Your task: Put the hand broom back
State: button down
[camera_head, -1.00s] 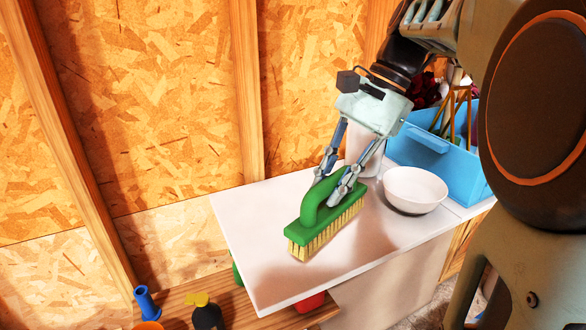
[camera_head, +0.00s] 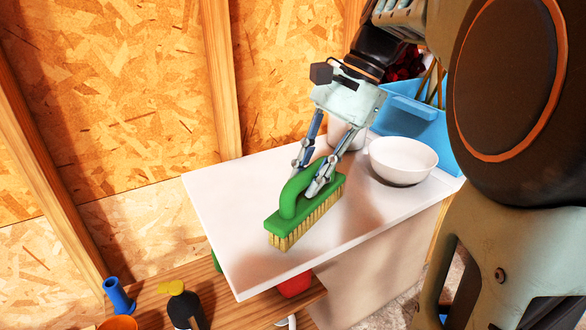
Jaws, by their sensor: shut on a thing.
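The hand broom (camera_head: 306,208) has a green body with an arched green handle and pale yellow bristles pointing down. It is over the middle of the white tabletop (camera_head: 228,212). My gripper (camera_head: 307,184) comes down from the upper right and is shut on the green handle. I cannot tell for sure whether the bristles touch the tabletop. The far side of the handle is partly hidden by the fingers.
A white bowl (camera_head: 403,161) stands right of the broom, and a white container (camera_head: 343,134) stands behind my gripper. A blue bin (camera_head: 414,118) is at the back right. A lower wooden shelf holds a blue object (camera_head: 118,295) and a black bottle (camera_head: 186,309). The tabletop's left part is clear.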

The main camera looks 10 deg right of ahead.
jog(key=c, duration=1.8)
grip_release()
jog(key=s+p+v, duration=0.1)
jog(key=v, duration=1.1)
jog(key=shift+w, duration=0.45)
